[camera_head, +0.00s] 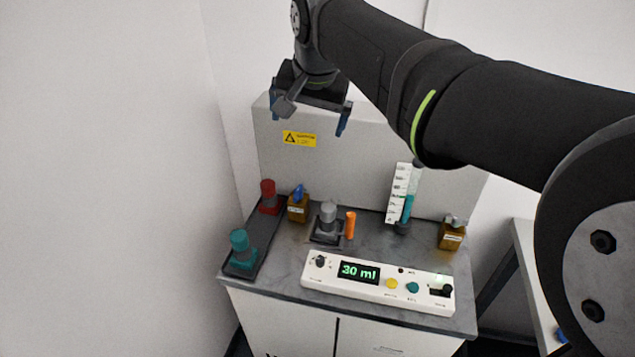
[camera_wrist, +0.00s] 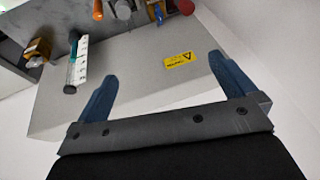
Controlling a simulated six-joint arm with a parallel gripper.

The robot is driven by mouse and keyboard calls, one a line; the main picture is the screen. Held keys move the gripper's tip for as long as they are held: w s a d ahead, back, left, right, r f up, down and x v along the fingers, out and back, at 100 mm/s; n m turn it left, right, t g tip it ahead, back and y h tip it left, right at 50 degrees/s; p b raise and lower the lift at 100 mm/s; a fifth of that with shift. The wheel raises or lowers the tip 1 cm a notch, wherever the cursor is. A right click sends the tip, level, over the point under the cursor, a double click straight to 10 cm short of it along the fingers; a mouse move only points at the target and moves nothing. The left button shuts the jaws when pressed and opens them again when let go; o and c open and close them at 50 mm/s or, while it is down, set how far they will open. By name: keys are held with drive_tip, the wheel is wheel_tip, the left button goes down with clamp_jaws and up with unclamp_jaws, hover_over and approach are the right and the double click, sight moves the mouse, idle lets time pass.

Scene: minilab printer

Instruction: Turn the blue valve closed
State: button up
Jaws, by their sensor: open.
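The blue valve (camera_head: 298,190) is a small blue handle on top of a brown, labelled block, at the back left of the grey bench top. The handle looks roughly upright in the head view; its exact turn is hard to tell. In the wrist view the blue handle (camera_wrist: 158,14) shows at the top edge, partly cut off. My gripper (camera_head: 308,112) is open and empty, above and behind the valve, in front of the grey back panel. Its two blue fingers (camera_wrist: 162,66) are wide apart in the wrist view and touch nothing.
A red-capped item (camera_head: 268,196) and a teal one (camera_head: 240,250) stand left. A grey-capped item (camera_head: 328,220) and an orange cylinder (camera_head: 350,225) stand right of the valve. A scaled syringe (camera_head: 403,195) and second brown valve (camera_head: 452,235) are farther right. The control panel (camera_head: 375,282) reads 30 ml.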

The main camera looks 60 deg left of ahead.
drive_tip(key=shift+v, duration=1.25)
drive_tip(key=shift+c, duration=0.2)
